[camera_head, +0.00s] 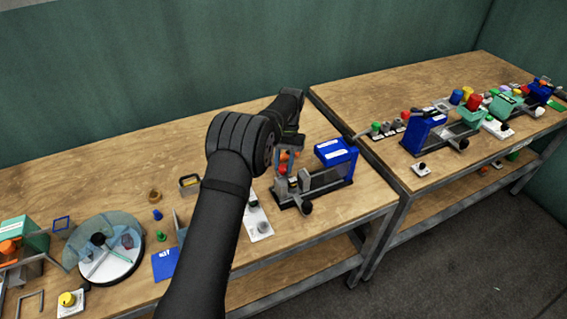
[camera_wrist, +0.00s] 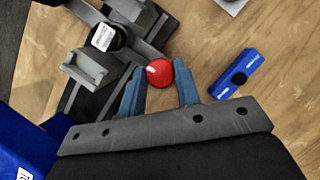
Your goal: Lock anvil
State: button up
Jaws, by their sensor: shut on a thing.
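The compression press (camera_head: 338,150) with a blue housing stands on the near bench, to the right of my arm. In the wrist view its grey block (camera_wrist: 85,70) and a black round part (camera_wrist: 105,37) with a white label sit on a dark frame. A red round knob (camera_wrist: 159,72) with a white mark lies beside them. My gripper (camera_wrist: 160,69) has its two blue fingers on either side of this knob, shut on it. My gripper also shows in the head view (camera_head: 287,155) at the press's left end. I cannot tell for certain which part is the anvil.
A blue block (camera_wrist: 235,75) with a black knob is on the wood right of the fingers. A white plate (camera_head: 257,220) with controls lies beside the press. A second bench (camera_head: 400,85) at right holds more presses. Bare wood lies behind the press.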

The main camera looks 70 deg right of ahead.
jog(key=shift+m, duration=0.6)
jog(key=o, duration=1)
jog(key=shift+v, duration=3.75)
jog(key=shift+s+f, duration=0.1)
jog(key=shift+s, duration=0.1)
jog(key=x, duration=0.7)
jog(key=shift+w+a+f, duration=0.1)
jog(key=shift+w+f, duration=0.05)
jog(key=shift+f, duration=0.05)
